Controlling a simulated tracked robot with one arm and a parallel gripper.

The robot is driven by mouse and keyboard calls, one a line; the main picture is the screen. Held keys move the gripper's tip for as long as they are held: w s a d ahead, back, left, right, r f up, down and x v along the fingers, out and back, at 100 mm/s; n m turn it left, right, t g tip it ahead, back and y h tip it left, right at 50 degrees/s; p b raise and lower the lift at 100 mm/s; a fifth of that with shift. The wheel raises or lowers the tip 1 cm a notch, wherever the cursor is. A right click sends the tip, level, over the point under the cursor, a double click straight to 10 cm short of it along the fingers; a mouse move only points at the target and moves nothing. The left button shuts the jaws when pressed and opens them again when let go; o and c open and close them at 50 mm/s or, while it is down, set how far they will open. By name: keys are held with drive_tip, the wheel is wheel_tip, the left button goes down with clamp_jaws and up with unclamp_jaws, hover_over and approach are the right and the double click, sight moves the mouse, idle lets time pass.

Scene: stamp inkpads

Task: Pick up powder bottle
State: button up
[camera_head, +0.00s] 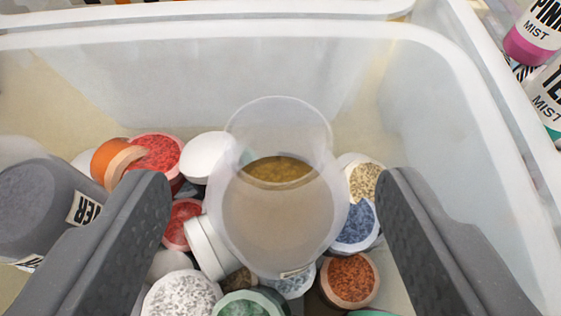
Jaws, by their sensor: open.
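A translucent, rounded bottle (275,225) stands out in the middle of the view, above small jars in a white plastic bin (440,110). A brown-gold powder layer (278,170) shows in it or through it; I cannot tell which. My gripper (272,185) is open, one dark finger left of the bottle and one right. Gaps show between the bottle and both fingers, so neither appears to touch it. The bottle's base and support are hidden. A grey bottle (35,205), its label partly reading "ER", lies at the left behind the left finger.
Several powder jars crowd the bin: red (155,153), blue (357,222), orange-brown (350,278), speckled white (180,296) and green (247,304). A white lid (207,155) lies behind. The bin's walls rise at the back and right.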

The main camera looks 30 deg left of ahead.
drive_tip(key=x, duration=0.4)
drive_tip(key=shift+w+f, duration=0.1)
drive_tip(key=shift+w, duration=0.05)
drive_tip(key=shift+d, duration=0.1)
drive_tip(key=c, duration=1.1)
